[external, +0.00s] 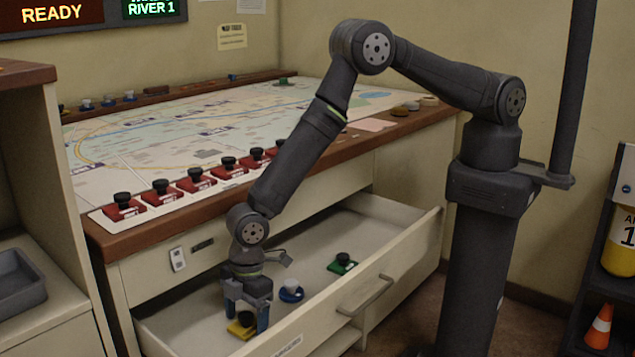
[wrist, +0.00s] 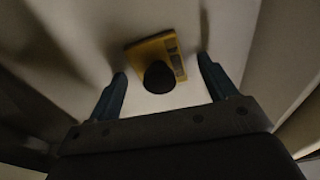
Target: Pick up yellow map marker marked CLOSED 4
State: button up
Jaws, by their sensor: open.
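The yellow map marker (external: 241,328) lies in the open drawer (external: 383,232), a flat yellow base with a black knob. In the wrist view the yellow marker (wrist: 157,52) shows between my fingertips, its black knob (wrist: 159,77) towards me; its lettering is too small to read. My gripper (external: 246,318) points down inside the drawer, over the marker, with one finger on each side. In the wrist view my gripper (wrist: 162,68) is open, with visible gaps between the fingers and the marker.
The drawer's front wall (external: 385,268) stands close by. Red markers (external: 195,181) line the map table's edge above.

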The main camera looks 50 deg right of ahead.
jog(key=c, duration=1.1)
